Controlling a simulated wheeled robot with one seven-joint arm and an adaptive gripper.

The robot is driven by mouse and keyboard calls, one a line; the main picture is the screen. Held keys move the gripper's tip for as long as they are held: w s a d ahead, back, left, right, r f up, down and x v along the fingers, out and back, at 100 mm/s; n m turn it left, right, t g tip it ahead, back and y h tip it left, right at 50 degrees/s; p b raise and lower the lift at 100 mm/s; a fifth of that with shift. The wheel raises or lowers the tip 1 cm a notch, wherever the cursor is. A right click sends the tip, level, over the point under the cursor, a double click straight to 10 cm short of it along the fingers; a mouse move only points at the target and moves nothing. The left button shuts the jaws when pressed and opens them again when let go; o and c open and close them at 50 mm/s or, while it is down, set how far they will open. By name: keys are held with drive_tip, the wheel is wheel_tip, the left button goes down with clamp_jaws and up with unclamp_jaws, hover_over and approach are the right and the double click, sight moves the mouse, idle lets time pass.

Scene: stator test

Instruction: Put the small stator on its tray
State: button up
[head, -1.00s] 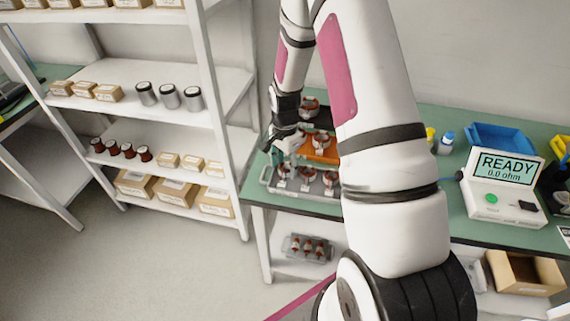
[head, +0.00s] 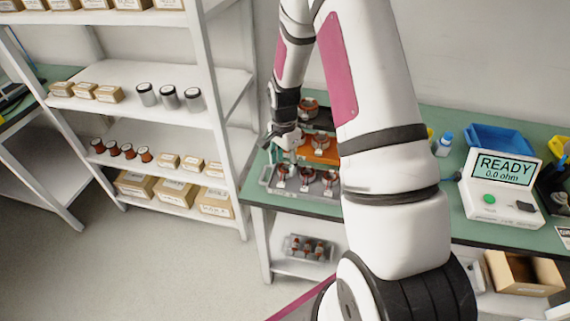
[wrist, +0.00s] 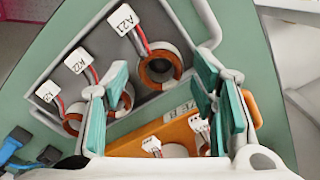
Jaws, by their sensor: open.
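In the wrist view, my gripper (wrist: 162,74) is open and empty, its green-padded fingers apart. Between and beyond them, a copper-and-grey ring stator tagged A21 (wrist: 158,69) lies in the grey tray (wrist: 98,47). An orange tray (wrist: 178,132) below holds more tagged stators, mostly hidden by the fingers. In the head view, my gripper (head: 292,158) is over the front grey tray (head: 296,191). I cannot tell which stator is the small one.
A dark tray (head: 322,118) stands behind the orange one. The tester (head: 503,188) reads READY, 0.0 ohm, with a blue bin (head: 498,137) behind it. A clear tray of small parts (head: 308,248) is on the bench's lower shelf. A stocked white rack (head: 222,130) stands left.

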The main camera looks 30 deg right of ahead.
drive_tip(key=shift+r+p, duration=0.55)
drive_tip(key=shift+r, duration=1.25)
drive_tip(key=o, duration=0.5)
drive_tip(key=shift+o, duration=0.2)
wheel_tip(320, 180, up, 12)
